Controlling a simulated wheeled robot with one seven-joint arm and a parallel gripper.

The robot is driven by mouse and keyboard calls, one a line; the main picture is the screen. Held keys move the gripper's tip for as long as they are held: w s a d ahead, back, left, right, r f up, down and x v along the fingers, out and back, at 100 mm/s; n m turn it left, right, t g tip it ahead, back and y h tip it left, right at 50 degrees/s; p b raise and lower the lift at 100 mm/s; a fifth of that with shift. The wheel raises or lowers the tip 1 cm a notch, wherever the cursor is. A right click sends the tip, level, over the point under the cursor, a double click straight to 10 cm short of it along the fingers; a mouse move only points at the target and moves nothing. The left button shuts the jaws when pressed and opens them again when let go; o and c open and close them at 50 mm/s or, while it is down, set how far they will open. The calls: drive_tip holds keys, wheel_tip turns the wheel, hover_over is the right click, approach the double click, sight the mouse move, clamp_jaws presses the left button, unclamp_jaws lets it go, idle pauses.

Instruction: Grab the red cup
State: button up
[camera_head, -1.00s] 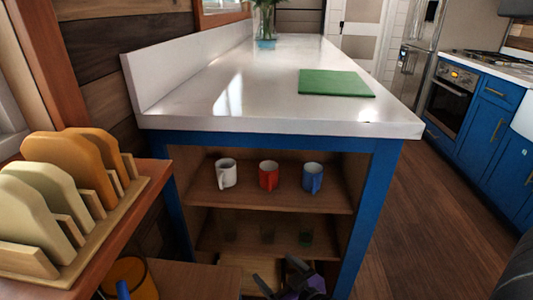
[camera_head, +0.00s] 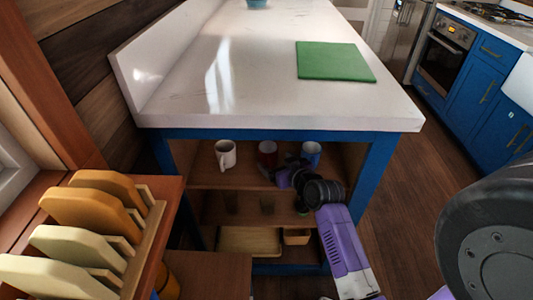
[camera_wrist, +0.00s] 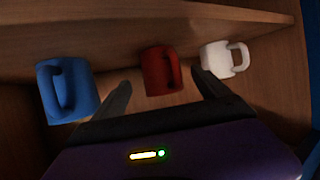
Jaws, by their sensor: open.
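The red cup (camera_head: 267,152) stands on the upper shelf of the blue-framed counter, between a white cup (camera_head: 225,154) and a blue cup (camera_head: 311,153). My gripper (camera_head: 279,166) is at the front of that shelf, just in front of the red cup, and hides its lower part. In the wrist view the red cup (camera_wrist: 160,70) lies beyond and between the two spread fingers of my gripper (camera_wrist: 165,90), with nothing held. The blue cup (camera_wrist: 67,90) is to the left there and the white cup (camera_wrist: 224,59) to the right.
A wooden tray (camera_head: 249,241) is lower down. The white countertop (camera_head: 200,105) overhangs the shelves and carries a green board (camera_head: 335,61). A rack with boards (camera_head: 130,240) stands at left.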

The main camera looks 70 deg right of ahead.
sight(272, 159)
drive_tip(key=shift+x, duration=3.2)
drive_tip(key=c, duration=1.7)
